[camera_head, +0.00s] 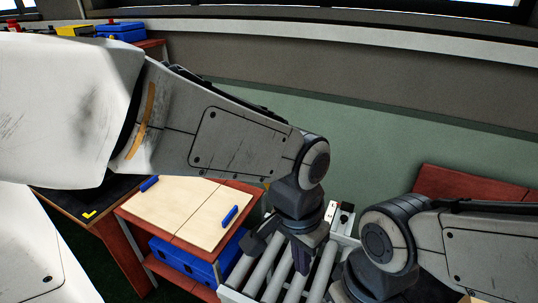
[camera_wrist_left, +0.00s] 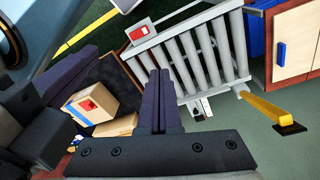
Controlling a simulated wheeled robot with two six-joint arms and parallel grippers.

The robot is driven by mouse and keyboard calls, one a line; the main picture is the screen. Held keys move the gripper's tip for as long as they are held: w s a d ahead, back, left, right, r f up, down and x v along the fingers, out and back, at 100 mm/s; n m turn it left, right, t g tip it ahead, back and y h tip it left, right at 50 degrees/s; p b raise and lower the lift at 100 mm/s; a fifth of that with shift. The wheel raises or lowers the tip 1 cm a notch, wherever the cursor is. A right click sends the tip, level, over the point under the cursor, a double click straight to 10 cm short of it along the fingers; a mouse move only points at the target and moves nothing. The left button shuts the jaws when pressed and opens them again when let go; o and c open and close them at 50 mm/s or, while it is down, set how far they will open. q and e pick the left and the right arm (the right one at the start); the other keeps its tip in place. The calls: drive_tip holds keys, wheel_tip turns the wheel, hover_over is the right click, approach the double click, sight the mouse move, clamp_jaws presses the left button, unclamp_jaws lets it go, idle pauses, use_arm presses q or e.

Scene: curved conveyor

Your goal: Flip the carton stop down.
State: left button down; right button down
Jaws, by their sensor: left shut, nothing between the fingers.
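The grey roller conveyor (camera_head: 268,270) lies below my left gripper. In the left wrist view its roller end (camera_wrist_left: 205,52) fills the upper middle. A small white piece with a red mark (camera_head: 331,211) and a dark knob stand at its edge. A red-and-white piece (camera_wrist_left: 138,32) also sits at a corner of its frame in the wrist view. I cannot tell which part is the carton stop. My left gripper (camera_head: 302,264) points down over the rollers, shut and empty; its fingers meet in the wrist view (camera_wrist_left: 158,90). My right gripper (camera_head: 352,290) is largely cut off at the bottom.
A red table with a light wooden top (camera_head: 178,208) and blue handles stands left of the conveyor. Cartons (camera_wrist_left: 90,104) lie at the left of the wrist view. A yellow bar with a black end (camera_wrist_left: 268,110) juts from the conveyor. A red surface (camera_head: 460,185) is at right.

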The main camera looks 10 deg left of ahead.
use_arm(q)
drive_tip(key=w+r+n+p, duration=0.1)
drive_tip(key=w+r, duration=0.1)
drive_tip(key=w, duration=0.5)
drive_tip(key=w+r+n, duration=0.1)
drive_tip(key=w+r, duration=0.2)
drive_tip(key=w, duration=0.3)
drive_tip(key=w+a+r+n+t+p, duration=0.1)
drive_tip(key=w+a, duration=0.6)
drive_tip(key=w, duration=0.4)
drive_tip(key=w+a+r+n+t+p, duration=0.1)
drive_tip(key=w+a+r, duration=0.1)
drive_tip(key=w+a, duration=0.5)
drive_tip(key=w, duration=0.3)
drive_tip(key=shift+w+a+t+y, duration=0.3)
drive_tip(key=shift+w+a+y, duration=0.05)
drive_tip(key=shift+y, duration=0.05)
wheel_tip(320, 180, down, 11)
drive_tip(key=p, duration=0.5)
drive_tip(key=shift+d+r, duration=0.1)
drive_tip(key=shift+r, duration=0.05)
drive_tip(key=shift+s+f, duration=0.35)
drive_tip(key=shift+f, duration=0.1)
